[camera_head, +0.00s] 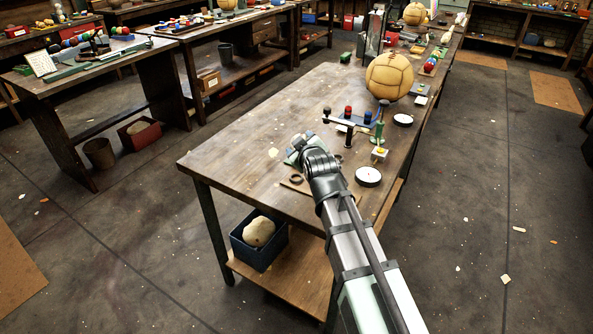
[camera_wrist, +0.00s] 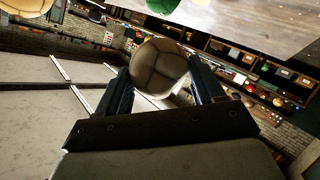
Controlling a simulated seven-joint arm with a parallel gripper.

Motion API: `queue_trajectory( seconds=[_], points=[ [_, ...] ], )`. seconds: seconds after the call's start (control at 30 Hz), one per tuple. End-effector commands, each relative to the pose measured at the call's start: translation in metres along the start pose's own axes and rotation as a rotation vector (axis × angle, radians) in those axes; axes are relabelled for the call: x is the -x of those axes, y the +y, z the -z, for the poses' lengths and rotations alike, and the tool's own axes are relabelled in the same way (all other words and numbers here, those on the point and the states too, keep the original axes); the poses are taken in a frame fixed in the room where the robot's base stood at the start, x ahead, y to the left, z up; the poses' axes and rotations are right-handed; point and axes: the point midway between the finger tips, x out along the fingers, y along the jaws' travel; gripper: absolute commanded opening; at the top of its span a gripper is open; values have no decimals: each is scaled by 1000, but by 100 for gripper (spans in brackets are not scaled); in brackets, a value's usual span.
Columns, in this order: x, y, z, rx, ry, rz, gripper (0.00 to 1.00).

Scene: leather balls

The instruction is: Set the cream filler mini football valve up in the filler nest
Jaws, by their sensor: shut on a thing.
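In the wrist view, my gripper (camera_wrist: 162,72) is shut on a small cream panelled ball (camera_wrist: 158,64), the mini football, with one dark finger on each side of it. I cannot make out its valve or which way the valve faces. In the head view, my gripper (camera_head: 304,143) is at the near left part of the wooden bench (camera_head: 235,145), and the ball is not clear there. A dark ring (camera_head: 295,179) lies on the bench just in front of my gripper. I cannot tell whether this ring is the filler nest.
White round discs (camera_head: 368,176) lie right of my arm. A green and yellow upright tool (camera_head: 379,147) and a rack with red and blue pieces (camera_head: 350,117) stand beyond. A large tan ball (camera_head: 389,77) sits farther back. The bench's left part is mostly clear.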

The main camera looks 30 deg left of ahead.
Motion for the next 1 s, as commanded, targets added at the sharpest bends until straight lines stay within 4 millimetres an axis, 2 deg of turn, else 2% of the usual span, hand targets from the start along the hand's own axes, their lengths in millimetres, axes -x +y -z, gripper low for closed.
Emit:
queue_trajectory(
  seconds=[0.03, 0.1, 0.23, 0.3, 0.47, 0.8, 1.0],
  points=[
    [-2, -14, 8, 6, 8, 12, 34],
    [-5, -30, 16, 9, 15, 22, 34],
    [-9, -56, 28, 14, 18, 27, 34],
    [-11, -62, 31, 9, 10, 15, 34],
    [-16, -53, 26, -13, -25, -37, 34],
    [-13, -18, 18, -84, -145, -207, 34],
    [-11, -12, 14, -114, -196, -278, 34]
  ],
)
